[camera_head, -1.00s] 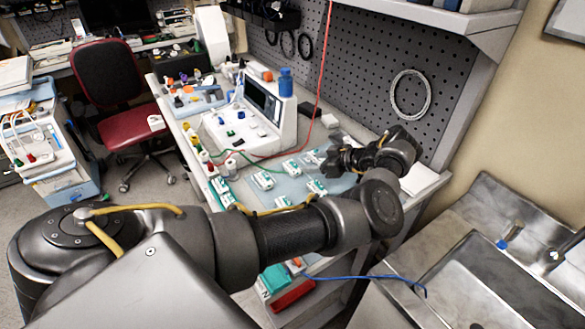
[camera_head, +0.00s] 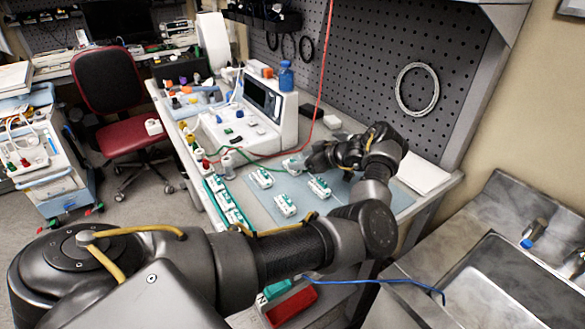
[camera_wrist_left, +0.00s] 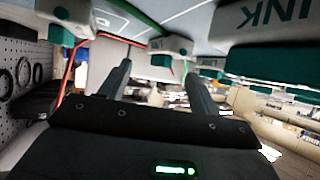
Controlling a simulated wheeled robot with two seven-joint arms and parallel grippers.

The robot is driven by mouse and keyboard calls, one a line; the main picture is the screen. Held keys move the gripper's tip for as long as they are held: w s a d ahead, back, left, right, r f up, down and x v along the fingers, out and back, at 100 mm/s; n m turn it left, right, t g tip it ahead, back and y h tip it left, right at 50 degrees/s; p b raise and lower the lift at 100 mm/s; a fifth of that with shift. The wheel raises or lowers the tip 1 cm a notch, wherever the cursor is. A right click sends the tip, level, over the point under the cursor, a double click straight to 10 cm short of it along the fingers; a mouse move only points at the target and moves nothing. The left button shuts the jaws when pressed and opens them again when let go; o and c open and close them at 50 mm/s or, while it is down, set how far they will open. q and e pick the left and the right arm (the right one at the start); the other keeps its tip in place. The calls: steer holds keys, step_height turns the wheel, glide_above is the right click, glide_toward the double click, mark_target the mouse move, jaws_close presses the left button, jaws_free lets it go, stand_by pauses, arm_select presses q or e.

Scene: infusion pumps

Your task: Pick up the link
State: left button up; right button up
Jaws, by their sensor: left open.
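Several small white-and-green links lie on a light blue mat (camera_head: 260,203) on the bench: a left one (camera_head: 262,178), a front one (camera_head: 285,205), a right one (camera_head: 319,188) and a back one (camera_head: 294,165). My left gripper (camera_head: 314,159) is low over the mat's back part, beside the back link. In the left wrist view the left gripper (camera_wrist_left: 158,80) is open, with a white-and-green link (camera_wrist_left: 172,45) beyond and between its fingertips. Contact cannot be told. Another link, lettered "INK" (camera_wrist_left: 270,40), shows large at the upper right. My right gripper is out of view.
A white pump device (camera_head: 255,120) with a screen stands behind the mat. More green-and-white pieces sit in a rack (camera_head: 222,200) along the bench's left edge. A pegboard (camera_head: 380,70) rises behind, and a metal sink (camera_head: 500,280) is at the right.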

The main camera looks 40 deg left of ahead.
mark_target(294, 160)
arm_select(q)
steer(key=x, duration=0.4)
steer(key=shift+w+p, duration=0.1)
steer(key=shift+p, duration=0.2)
steer(key=shift+a+f, duration=0.1)
steer(key=shift+a, duration=0.05)
steer(key=shift+c, duration=1.6)
jaws_close()
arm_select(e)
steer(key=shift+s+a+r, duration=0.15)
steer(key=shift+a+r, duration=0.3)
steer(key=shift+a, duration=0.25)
arm_select(q)
step_height(294, 160, up, 10)
steer(key=shift+r+b, duration=0.1)
steer(key=shift+b, duration=0.3)
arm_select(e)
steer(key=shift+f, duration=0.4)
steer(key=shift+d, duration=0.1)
